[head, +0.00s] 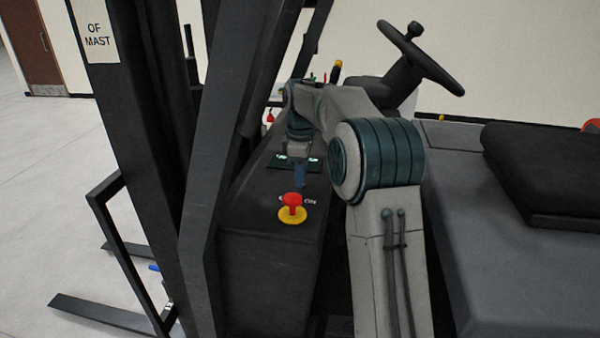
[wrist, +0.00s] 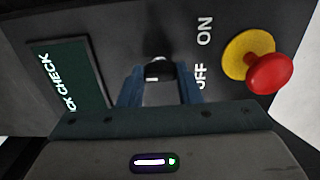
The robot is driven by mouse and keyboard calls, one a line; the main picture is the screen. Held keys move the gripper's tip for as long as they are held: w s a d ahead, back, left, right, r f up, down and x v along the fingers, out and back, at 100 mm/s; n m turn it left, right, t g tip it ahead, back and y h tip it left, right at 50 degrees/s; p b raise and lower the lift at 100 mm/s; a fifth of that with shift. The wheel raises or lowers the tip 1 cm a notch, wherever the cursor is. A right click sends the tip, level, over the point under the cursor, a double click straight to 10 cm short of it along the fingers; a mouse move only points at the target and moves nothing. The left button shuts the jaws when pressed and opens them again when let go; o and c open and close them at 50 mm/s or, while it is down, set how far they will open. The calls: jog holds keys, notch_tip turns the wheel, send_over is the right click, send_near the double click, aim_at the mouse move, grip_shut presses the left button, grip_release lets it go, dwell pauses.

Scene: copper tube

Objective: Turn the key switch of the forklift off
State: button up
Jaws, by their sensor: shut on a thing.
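The forklift's key switch (wrist: 158,68) shows in the wrist view as a small dark key piece with a pale tip, set in the dark console panel. My gripper (wrist: 158,82) has its two blue fingers on either side of it and is shut on it. The labels ON and OFF are printed on the panel to the right of the key, with OFF partly covered by a finger. In the head view my gripper (head: 300,176) points down at the console top, and the key is hidden there.
A red emergency knob on a yellow base (head: 293,205) stands close to my gripper; it also shows in the wrist view (wrist: 270,72). A dark green label plate (wrist: 65,80) lies on the other side. The mast (head: 150,150), steering wheel (head: 432,68) and black seat (head: 545,175) surround the console.

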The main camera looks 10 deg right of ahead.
jog(key=o, duration=1)
notch_tip(320, 180, up, 14)
jog(key=shift+f, duration=0.1)
